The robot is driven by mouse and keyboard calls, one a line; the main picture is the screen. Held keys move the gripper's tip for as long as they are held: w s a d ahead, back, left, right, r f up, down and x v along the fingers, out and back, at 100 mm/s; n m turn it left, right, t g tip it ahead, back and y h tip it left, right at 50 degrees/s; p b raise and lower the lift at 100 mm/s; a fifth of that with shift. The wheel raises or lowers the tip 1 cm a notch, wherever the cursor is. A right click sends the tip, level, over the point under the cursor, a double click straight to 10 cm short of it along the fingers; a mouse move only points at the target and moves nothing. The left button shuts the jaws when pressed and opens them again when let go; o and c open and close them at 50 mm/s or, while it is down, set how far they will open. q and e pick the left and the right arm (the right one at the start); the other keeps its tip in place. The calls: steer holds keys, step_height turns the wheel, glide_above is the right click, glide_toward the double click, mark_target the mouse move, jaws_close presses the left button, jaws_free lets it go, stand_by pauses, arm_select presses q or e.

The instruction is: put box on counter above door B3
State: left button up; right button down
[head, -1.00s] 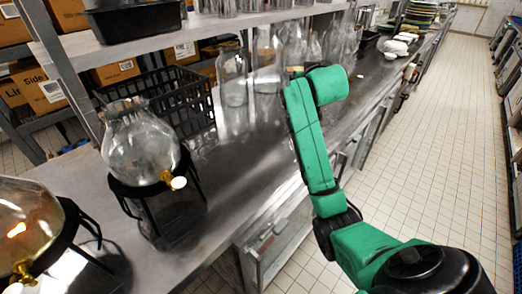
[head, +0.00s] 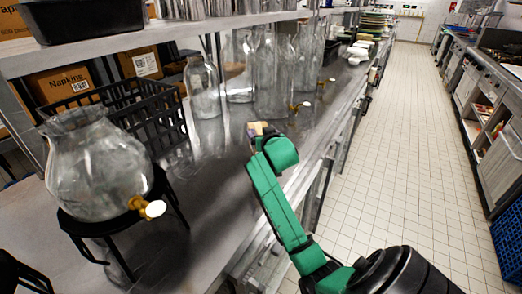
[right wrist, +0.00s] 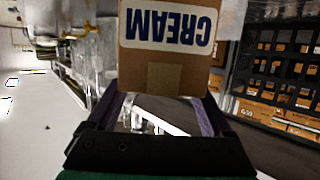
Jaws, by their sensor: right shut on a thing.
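A small brown cardboard box with a white label reading CREAM (right wrist: 168,62) fills the top middle of the right wrist view, with its lettering upside down. My right gripper (right wrist: 160,105) is shut on it, one finger on each side. In the head view the box (head: 257,128) is a small tan patch at the tip of my right gripper (head: 262,137), over or near the edge of the steel counter (head: 222,160). I cannot tell its height above the counter. The fronts under the counter show only in part, and no B3 marking is readable.
A glass dispenser with a tap (head: 95,165) stands on a black stand at left. A black crate (head: 150,118) and several glass jars (head: 203,88) stand farther back. A shelf (head: 150,38) hangs above. The tiled aisle (head: 400,150) at right is clear.

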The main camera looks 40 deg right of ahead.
step_height(320, 180, down, 6)
steer(key=shift+f, duration=0.1)
jaws_free()
steer(key=shift+a+f, duration=0.1)
steer(key=b+v, duration=0.1)
steer(key=v, duration=1.1)
